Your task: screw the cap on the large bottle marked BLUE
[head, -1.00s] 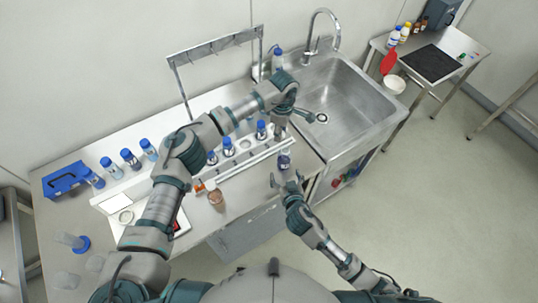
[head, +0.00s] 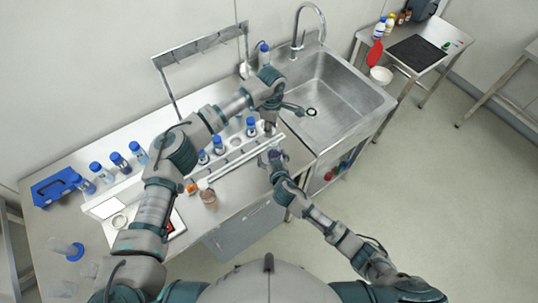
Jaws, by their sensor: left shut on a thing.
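My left gripper (head: 270,127) points down near the front right of the counter, close to the bottle rack. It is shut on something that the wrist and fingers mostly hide. My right gripper (head: 274,158) is just below it in the picture, at a small dark purplish bottle (head: 275,154) on the counter's front edge area. Its fingers are around or beside this bottle; I cannot tell whether they touch it. Several bottles with blue caps stand in the rack (head: 236,154). No label can be read, so I cannot tell which bottle is marked BLUE.
More blue-capped bottles (head: 119,162) and a blue case (head: 54,187) stand at the left. A brown jar (head: 208,196) is near the counter's front.

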